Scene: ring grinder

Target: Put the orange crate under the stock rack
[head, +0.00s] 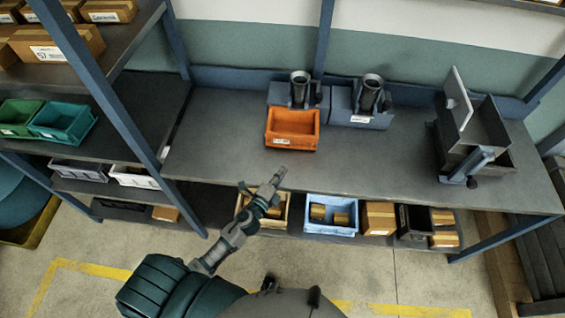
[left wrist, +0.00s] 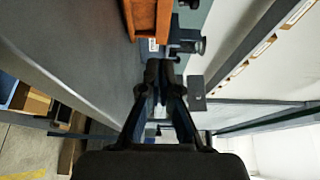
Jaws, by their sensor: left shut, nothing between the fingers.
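The orange crate (head: 292,142) stands upright and open-topped on the grey bench, in front of two grey devices with dark upright cylinders. It looks empty. My left gripper (head: 281,174) is over the bench's front edge, just in front of the crate, shut and empty. In the left wrist view the closed fingertips (left wrist: 160,66) are near the crate (left wrist: 148,18), which is at the top; I cannot tell whether they touch. I cannot tell for sure which fixture is the stock rack. My right gripper is not in view.
The grey bench (head: 375,165) has free room right of the crate. At its right stands a dark device (head: 470,140) with an upright panel. Below are a blue crate (head: 331,214) and several cartons. A left shelf unit holds green bins (head: 62,122) and boxes.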

